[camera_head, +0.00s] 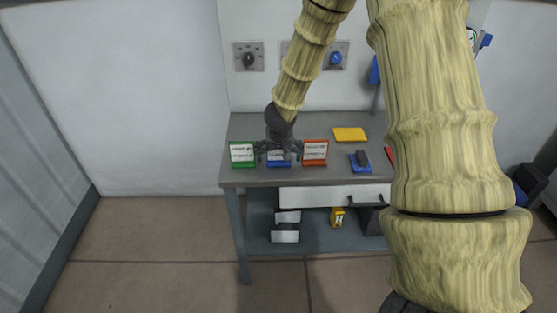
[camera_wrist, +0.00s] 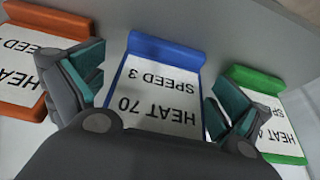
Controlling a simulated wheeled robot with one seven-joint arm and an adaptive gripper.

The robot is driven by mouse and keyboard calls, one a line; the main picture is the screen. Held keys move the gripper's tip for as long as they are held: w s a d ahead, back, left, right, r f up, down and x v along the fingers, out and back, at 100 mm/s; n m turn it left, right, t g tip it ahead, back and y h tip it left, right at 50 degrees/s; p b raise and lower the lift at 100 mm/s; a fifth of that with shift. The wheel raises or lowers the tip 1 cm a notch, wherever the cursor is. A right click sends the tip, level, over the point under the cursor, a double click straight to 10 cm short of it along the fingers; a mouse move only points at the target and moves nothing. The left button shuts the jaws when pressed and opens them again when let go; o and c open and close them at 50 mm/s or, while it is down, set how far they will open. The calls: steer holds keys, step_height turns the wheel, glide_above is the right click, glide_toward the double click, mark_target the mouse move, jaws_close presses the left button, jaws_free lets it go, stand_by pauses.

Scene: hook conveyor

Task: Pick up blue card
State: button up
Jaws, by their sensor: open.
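The blue card (camera_head: 279,162) stands on the grey table between the green and orange cards, partly hidden behind my gripper in the head view. In the wrist view the blue card (camera_wrist: 158,92) has a white face reading "HEAT 70" and "SPEED 3", with a blue edge at top. My gripper (camera_head: 279,153) is open just at the card. In the wrist view my gripper's teal-padded fingers (camera_wrist: 158,95) lie on either side of the blue card, spread apart. Its lower part is hidden by the gripper body.
An orange card (camera_head: 315,152) stands close on the right and a green card (camera_head: 242,154) close on the left. A yellow pad (camera_head: 349,134) and a blue item with a dark top (camera_head: 360,161) lie farther right on the table (camera_head: 235,180). Knobs are on the wall panel behind.

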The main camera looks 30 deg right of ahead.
steer(key=shift+r, duration=0.1)
steer(key=shift+s, duration=0.1)
steer(key=c, duration=0.9)
steer(key=shift+c, duration=0.2)
